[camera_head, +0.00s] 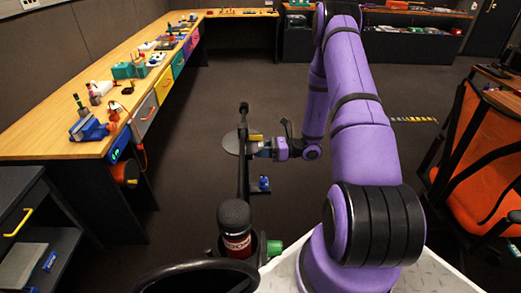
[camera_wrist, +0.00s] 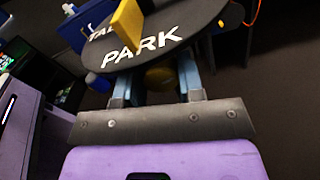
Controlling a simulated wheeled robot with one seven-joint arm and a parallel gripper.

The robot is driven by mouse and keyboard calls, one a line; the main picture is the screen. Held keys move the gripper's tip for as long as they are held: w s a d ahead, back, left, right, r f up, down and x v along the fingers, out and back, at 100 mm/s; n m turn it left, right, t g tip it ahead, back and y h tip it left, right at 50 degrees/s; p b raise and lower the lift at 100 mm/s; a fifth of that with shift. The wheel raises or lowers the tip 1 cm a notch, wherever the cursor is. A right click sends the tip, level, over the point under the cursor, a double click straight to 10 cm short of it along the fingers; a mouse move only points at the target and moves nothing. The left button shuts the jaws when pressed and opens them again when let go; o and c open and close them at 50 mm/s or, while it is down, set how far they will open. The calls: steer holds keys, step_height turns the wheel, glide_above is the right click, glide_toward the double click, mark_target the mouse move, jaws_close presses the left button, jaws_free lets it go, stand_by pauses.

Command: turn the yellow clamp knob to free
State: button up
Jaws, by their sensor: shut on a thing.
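A dark round plate (camera_wrist: 185,22) lettered "PARK" fills the top of the wrist view, with part of another word at its upper left. A flat yellow piece (camera_wrist: 127,24) stands up from its face. Below its near edge, a rounded dull-yellow knob (camera_wrist: 160,76) sits in shadow between the fingers of my gripper (camera_wrist: 158,82). My gripper is shut on this knob, though the contact is partly hidden by the plate. In the head view, my gripper (camera_head: 266,148) is at the right edge of the grey plate (camera_head: 233,143), close to a yellow spot (camera_head: 256,138). Any "free" mark is not readable.
A dark upright post (camera_head: 243,165) carries the plate, with a small blue part (camera_head: 264,183) low beside it. A black-topped red microphone-like object (camera_head: 235,228) stands in front. A wooden workbench (camera_head: 60,140) with tools runs along the left; an orange chair (camera_head: 485,170) is right.

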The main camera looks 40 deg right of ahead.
stand_by(0.3)
steer(key=o, duration=0.9)
steer(key=v, duration=1)
steer(key=shift+s+d, duration=0.25)
steer(key=shift+d, duration=0.1)
